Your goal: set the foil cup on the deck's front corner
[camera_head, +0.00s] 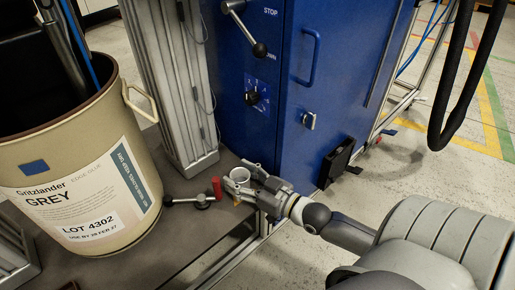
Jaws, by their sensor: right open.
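A small pale silvery foil cup (240,175) stands upright near the right edge of the dark grey deck (170,248), close to the blue cabinet. My right gripper (236,184) reaches in from the right, low at the deck's edge. Its fingers are open and lie right by the cup, partly in front of it. I cannot tell whether they touch it. The cup's lower part is mostly hidden by the fingers. My left gripper is not in view.
A beige drum (80,160) fills the left of the deck. A lever with a red grip (217,187) lies just left of the cup. A grey column (172,80) and the blue cabinet (285,85) stand behind. Floor (420,180) is open to the right.

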